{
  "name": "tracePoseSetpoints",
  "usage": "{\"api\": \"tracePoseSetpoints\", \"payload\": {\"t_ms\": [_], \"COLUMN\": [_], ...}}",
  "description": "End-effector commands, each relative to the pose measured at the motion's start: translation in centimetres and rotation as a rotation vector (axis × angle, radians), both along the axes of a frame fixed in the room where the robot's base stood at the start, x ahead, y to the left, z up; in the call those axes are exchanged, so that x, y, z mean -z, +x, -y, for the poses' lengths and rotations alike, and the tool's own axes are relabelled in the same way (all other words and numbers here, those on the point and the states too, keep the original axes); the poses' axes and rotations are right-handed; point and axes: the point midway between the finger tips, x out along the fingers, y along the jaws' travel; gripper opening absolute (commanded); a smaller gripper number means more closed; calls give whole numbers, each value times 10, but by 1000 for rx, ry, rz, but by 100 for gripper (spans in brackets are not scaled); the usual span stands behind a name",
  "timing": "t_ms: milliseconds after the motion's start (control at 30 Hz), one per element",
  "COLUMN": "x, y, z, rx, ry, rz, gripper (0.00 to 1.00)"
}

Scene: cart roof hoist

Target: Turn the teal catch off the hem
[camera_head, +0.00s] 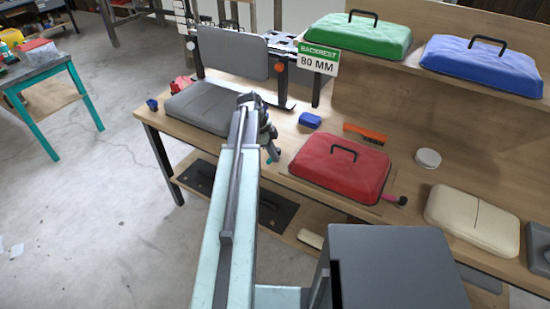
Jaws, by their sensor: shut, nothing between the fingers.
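My gripper (272,152) is at the far end of my raised arm, pointing down beside the front edge of the workbench, just right of the grey seat cushion. Its fingers look small and dark; they are shut and hold nothing. A tiny teal bit (268,161) shows beside the fingertips. It may be the teal catch, but it is too small to tell its turn or whether the fingers touch it. I cannot make out the hem; my arm covers part of that area.
The grey seat (203,108) and backrest (232,53) stand on the workbench (290,142). A red padded cover (325,172), blue block (310,120) and orange brush (365,133) lie right of my gripper. A sign (319,59) reads "BACKREST 80 MM". Open floor (110,190) lies left.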

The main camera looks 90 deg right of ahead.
Motion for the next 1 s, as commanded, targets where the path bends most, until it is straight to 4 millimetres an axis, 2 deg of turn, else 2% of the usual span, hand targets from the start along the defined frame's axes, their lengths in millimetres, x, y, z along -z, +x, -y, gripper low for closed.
{"api": "tracePoseSetpoints", "payload": {"t_ms": [767, 867, 1000], "x": [0, -5, -22], "y": [0, 1, 6], "z": [2, 3, 6], "rx": [6, 5, 2], "ry": [-2, -1, -3], "rz": [7, 7, 7], "gripper": [0, 0, 0]}}
